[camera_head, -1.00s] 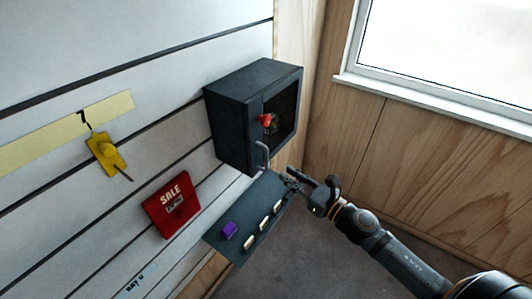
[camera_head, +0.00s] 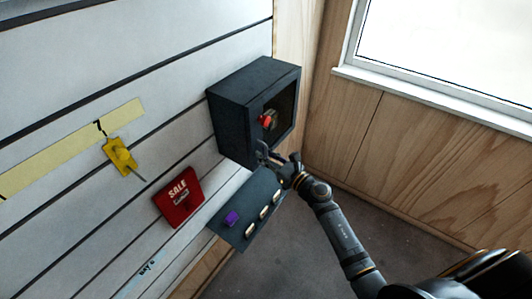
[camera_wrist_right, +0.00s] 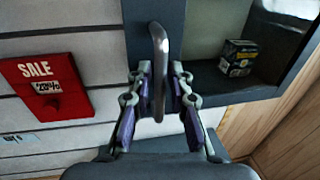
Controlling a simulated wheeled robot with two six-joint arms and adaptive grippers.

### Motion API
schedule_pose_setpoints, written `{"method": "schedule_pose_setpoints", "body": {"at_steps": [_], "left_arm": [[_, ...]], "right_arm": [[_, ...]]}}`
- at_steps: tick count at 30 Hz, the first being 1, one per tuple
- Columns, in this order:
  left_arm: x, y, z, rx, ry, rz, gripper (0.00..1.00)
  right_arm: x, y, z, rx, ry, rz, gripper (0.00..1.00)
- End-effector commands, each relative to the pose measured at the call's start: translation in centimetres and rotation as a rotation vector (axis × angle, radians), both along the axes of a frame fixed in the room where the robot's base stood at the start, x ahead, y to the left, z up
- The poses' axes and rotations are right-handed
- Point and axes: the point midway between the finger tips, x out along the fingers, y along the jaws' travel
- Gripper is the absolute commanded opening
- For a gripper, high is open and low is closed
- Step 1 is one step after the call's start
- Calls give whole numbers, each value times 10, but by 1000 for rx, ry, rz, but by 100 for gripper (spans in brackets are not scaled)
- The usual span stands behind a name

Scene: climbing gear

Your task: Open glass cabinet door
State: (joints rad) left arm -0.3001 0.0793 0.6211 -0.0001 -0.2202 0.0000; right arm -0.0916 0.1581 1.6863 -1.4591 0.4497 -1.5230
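A dark grey cabinet (camera_head: 232,118) with a glass-fronted door (camera_head: 284,105) hangs on the slatted wall. The door looks shut. In the right wrist view, a curved metal handle (camera_wrist_right: 160,62) stands out from the door's grey frame (camera_wrist_right: 140,14). My right gripper (camera_head: 264,150) is at the lower front of the cabinet. In the right wrist view, the gripper's fingers (camera_wrist_right: 160,88) are apart, one on each side of the handle's lower part. I cannot tell whether either finger touches it. In the head view the gripper largely covers the handle. My left gripper is out of view.
Inside the cabinet are a red item (camera_head: 266,121) and a small dark box (camera_wrist_right: 238,58). Below is a dark shelf panel (camera_head: 244,232) with small items. A red SALE sign (camera_head: 177,198) and a yellow tool (camera_head: 120,156) are left. A window is at upper right.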

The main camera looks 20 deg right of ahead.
Motion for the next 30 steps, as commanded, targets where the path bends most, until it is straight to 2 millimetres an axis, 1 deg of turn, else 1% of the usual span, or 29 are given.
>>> {"method": "schedule_pose_setpoints", "body": {"at_steps": [4, 5, 9, 30], "left_arm": [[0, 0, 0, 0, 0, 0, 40], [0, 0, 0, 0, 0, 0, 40], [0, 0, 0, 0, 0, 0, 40], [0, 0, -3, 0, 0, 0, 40]], "right_arm": [[0, 0, 0, 0, 0, 0, 19], [0, 0, 0, 0, 0, 0, 18], [0, 0, 0, 0, 0, -1, 0], [-2, -1, -2, -1, 2, 4, 0]]}}
